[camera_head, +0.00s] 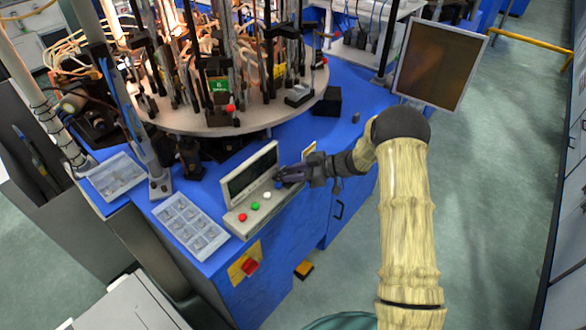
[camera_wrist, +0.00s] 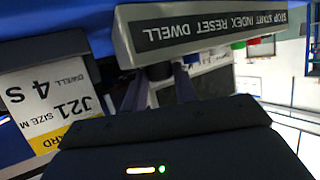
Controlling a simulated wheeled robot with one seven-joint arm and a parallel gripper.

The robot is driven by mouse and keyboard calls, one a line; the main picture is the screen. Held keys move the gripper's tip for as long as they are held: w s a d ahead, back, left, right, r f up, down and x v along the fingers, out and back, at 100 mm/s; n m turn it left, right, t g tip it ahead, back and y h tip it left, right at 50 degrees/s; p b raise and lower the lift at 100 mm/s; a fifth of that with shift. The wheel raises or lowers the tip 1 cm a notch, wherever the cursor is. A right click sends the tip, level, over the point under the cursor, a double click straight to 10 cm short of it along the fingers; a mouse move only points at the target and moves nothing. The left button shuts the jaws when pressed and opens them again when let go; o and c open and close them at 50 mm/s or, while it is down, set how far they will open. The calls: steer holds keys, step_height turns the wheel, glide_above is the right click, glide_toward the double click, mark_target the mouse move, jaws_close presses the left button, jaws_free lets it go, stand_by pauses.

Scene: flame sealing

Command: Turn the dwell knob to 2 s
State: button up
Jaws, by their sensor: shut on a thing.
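The control box (camera_head: 236,221) stands at the front edge of the blue table, with a dark screen and a row of red, green, white and blue buttons. My gripper (camera_head: 281,177) is at the row's right end. In the wrist view the box's label strip (camera_wrist: 210,30) is upside down and reads STOP START INDEX RESET DWELL. The dark dwell knob (camera_wrist: 159,71) is between my two fingers at the DWELL end, and my gripper (camera_wrist: 160,88) is shut on it. The knob's pointer and scale cannot be made out.
A card (camera_wrist: 45,105) beside the box reads J21, size M, dwell 4 S. A compartment tray (camera_head: 190,228) is left of the box, with another tray (camera_head: 117,176) behind it. The carousel (camera_head: 215,120) with glassware and rods rises behind. A monitor (camera_head: 440,63) is at upper right.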

steer(key=shift+w+n+g, duration=0.15)
steer(key=shift+n+g, duration=0.85)
steer(key=shift+g, duration=0.2)
steer(key=o, duration=0.7)
steer(key=b+v, duration=0.1)
steer(key=v, duration=1.6)
steer(key=shift+d+b, duration=0.3)
steer(key=shift+b, duration=0.05)
